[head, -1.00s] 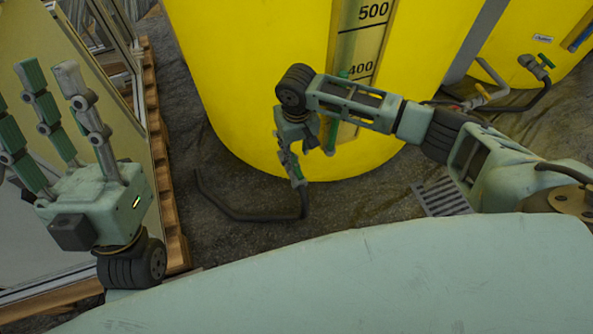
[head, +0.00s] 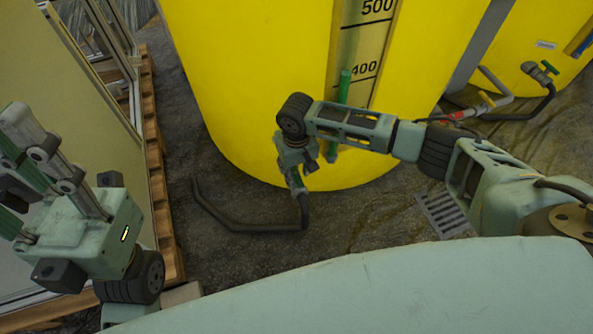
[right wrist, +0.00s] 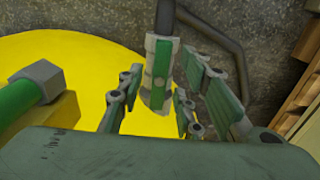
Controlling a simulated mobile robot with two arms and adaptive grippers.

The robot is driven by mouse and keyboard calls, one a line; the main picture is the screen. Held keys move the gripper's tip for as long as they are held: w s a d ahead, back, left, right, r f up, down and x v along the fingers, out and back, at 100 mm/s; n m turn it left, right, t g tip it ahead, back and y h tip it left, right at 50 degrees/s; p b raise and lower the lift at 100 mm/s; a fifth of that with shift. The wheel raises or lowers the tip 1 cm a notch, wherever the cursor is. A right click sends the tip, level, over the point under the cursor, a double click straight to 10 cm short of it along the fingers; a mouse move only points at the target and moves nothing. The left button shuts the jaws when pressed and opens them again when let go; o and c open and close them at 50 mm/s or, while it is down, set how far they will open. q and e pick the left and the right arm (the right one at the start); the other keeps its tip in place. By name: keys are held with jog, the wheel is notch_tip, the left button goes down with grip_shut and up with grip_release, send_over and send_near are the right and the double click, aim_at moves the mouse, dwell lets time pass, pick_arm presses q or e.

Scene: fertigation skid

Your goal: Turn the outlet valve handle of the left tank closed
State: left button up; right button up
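The left tank (head: 250,90) is the large yellow one in the head view. Its outlet valve (right wrist: 155,92) shows best in the right wrist view: a grey body on a dark hose, with a green handle (right wrist: 162,62) lying along the body. My right gripper (head: 296,172) reaches down to the valve at the tank's foot. In the right wrist view its fingers (right wrist: 160,100) stand open on both sides of the valve; I see no clear contact. The gripper partly hides the valve in the head view. My left gripper (head: 12,150) is open and empty at the left edge.
A dark hose (head: 250,228) curves over the floor left of the valve. A green rod (head: 344,88) stands along the tank's scale. A wooden pallet (head: 160,190) and panels stand at the left. A floor grate (head: 445,212) and second yellow tank (head: 525,75) are at the right.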

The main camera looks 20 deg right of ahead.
grip_shut()
dwell(0.4)
